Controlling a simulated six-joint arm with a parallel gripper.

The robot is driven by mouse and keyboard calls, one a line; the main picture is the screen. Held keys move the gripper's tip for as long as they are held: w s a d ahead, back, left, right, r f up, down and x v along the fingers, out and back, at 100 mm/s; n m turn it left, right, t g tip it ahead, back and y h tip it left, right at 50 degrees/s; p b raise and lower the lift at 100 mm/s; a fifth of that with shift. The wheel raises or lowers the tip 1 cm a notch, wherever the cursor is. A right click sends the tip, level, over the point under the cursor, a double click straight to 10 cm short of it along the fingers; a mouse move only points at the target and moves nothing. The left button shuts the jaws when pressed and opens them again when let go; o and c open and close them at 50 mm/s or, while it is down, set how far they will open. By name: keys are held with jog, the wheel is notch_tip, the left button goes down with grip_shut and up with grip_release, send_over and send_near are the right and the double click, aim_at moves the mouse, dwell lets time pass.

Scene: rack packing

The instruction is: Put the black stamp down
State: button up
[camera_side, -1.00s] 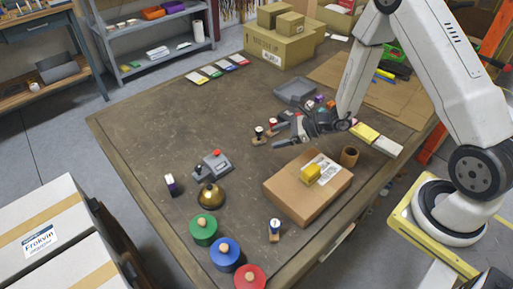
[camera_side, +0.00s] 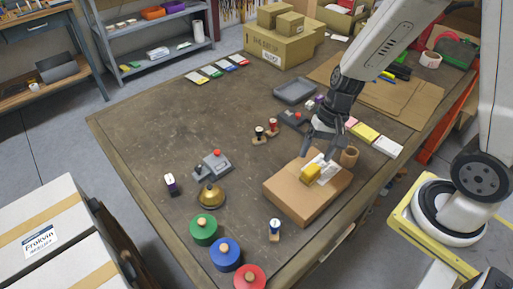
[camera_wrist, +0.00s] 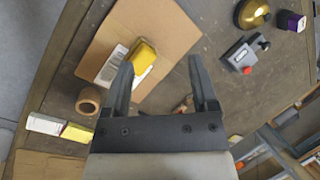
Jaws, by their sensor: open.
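The black stamp (camera_side: 260,131) stands upright on the table, with a dark top and a wooden foot. A red-topped stamp (camera_side: 273,127) stands close beside it, to the right. My gripper (camera_side: 320,153) is open and empty, pointing down over the cardboard box, to the right of the stamps and apart from them. In the wrist view my gripper's two fingers (camera_wrist: 160,64) are spread with nothing held between them. A small part of something brown with a bit of red shows low between the fingers there; I cannot tell which stamp it is.
Below my gripper lies the cardboard box (camera_side: 295,201) with a yellow block (camera_side: 311,173) and a label on top. A brown roll (camera_side: 349,156) stands beside it. A blue-topped stamp (camera_side: 275,230) and a grey device (camera_side: 212,166) stand nearer the front. The table's left middle is clear.

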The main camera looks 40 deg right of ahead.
jog(key=d+r+n+t+h, duration=0.1)
jog(key=n, duration=0.1)
jog(key=d+r+n+h, duration=0.1)
jog(key=r+n, duration=0.1)
jog(key=n, duration=0.1)
jog(key=r+n+t+h, duration=0.1)
jog(key=n, duration=0.1)
jog(key=shift+s+d+r+n+t+h, duration=0.25)
jog(key=shift+d+r+n+t+h, duration=0.05)
jog(key=shift+d+n+h, duration=0.1)
